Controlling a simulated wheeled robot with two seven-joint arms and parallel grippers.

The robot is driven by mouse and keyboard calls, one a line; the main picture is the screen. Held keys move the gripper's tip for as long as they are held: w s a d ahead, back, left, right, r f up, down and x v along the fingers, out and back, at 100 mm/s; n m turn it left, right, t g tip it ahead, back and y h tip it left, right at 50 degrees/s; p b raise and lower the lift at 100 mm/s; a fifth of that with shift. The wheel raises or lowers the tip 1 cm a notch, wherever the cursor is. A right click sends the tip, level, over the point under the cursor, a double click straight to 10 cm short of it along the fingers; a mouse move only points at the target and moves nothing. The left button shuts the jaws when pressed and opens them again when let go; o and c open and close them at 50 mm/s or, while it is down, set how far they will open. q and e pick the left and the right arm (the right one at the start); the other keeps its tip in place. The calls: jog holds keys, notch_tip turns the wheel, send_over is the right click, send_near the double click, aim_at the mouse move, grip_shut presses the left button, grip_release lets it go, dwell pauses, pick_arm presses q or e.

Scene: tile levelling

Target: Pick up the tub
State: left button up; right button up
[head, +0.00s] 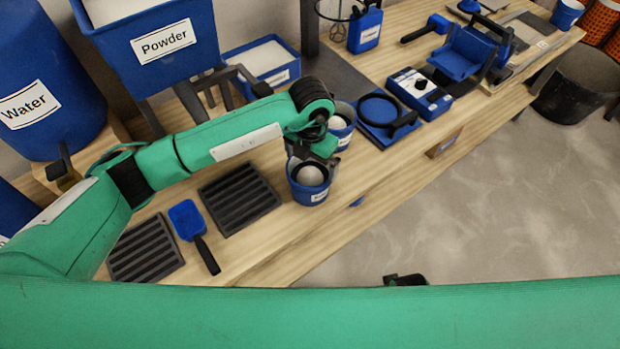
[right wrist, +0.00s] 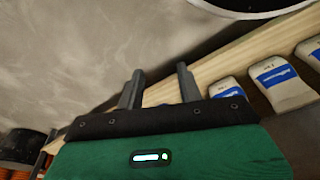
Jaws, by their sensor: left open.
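A blue tub (head: 309,194) with a white label and pale contents stands near the table's front edge in the head view. A second, similar blue tub (head: 344,138) stands just behind it to the right. My left gripper (head: 316,160) is open at the rim of the front tub, coming from above; its fingers are partly hidden by my own wrist, and I cannot tell whether they touch the rim. My right gripper (right wrist: 160,88) shows in the right wrist view with its two fingers apart and nothing between them.
On the wooden table (head: 270,240) lie dark ribbed trays (head: 238,198) and a blue scoop (head: 188,218). White bags (right wrist: 284,86) show in the right wrist view. The floor (head: 500,190) is clear in front.

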aim_at(310, 176)
pick_arm(q)
jog(key=f, duration=0.6)
jog(key=shift+s+a+f, duration=0.1)
jog(key=shift+s+f, duration=0.15)
jog(key=shift+f, duration=0.05)
jog(key=shift+w+r, duration=0.1)
jog(key=c, duration=1.3)
pick_arm(e)
jog(key=shift+s+d+f, duration=0.1)
jog(key=shift+f, duration=0.65)
